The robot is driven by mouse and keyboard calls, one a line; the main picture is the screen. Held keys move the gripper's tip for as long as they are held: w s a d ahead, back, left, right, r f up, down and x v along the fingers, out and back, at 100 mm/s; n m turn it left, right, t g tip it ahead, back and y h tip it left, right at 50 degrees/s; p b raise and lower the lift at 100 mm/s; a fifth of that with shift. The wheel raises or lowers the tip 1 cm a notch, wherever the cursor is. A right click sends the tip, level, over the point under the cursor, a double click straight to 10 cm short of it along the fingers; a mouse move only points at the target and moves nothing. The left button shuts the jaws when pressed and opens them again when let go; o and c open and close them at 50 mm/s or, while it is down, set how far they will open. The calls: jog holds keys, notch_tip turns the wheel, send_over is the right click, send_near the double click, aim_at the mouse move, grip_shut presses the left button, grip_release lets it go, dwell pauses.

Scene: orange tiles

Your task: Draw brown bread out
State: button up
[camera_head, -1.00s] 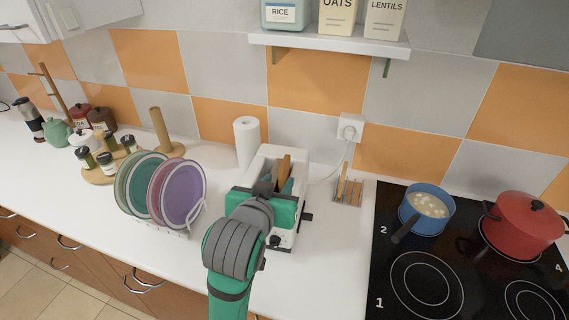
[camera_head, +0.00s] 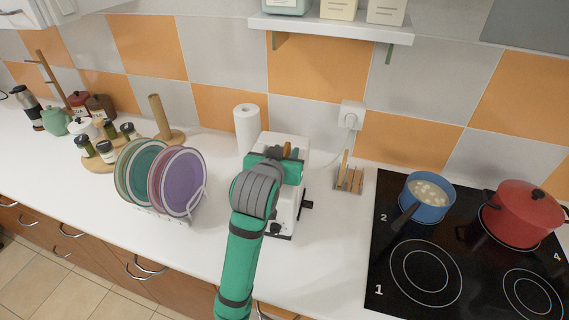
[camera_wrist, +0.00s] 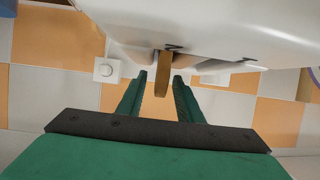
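The brown bread (camera_head: 287,151) is a slice standing in the white toaster (camera_head: 282,219), mostly hidden by my gripper in the head view. In the wrist view the brown bread (camera_wrist: 162,82) shows edge-on beside the white toaster body (camera_wrist: 215,28). My gripper (camera_wrist: 160,76) has its two green fingers on either side of the slice, with a visible gap on each side. It is open and does not seem to touch the bread. In the head view my gripper (camera_head: 277,166) is over the toaster top.
A plate rack with several plates (camera_head: 180,183) stands left of the toaster, and a paper roll (camera_head: 247,130) behind it. A small wooden rack (camera_head: 349,179) is to the right, then the hob with a blue pot (camera_head: 427,198) and a red pot (camera_head: 522,216).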

jog(key=shift+w, duration=0.1)
grip_shut()
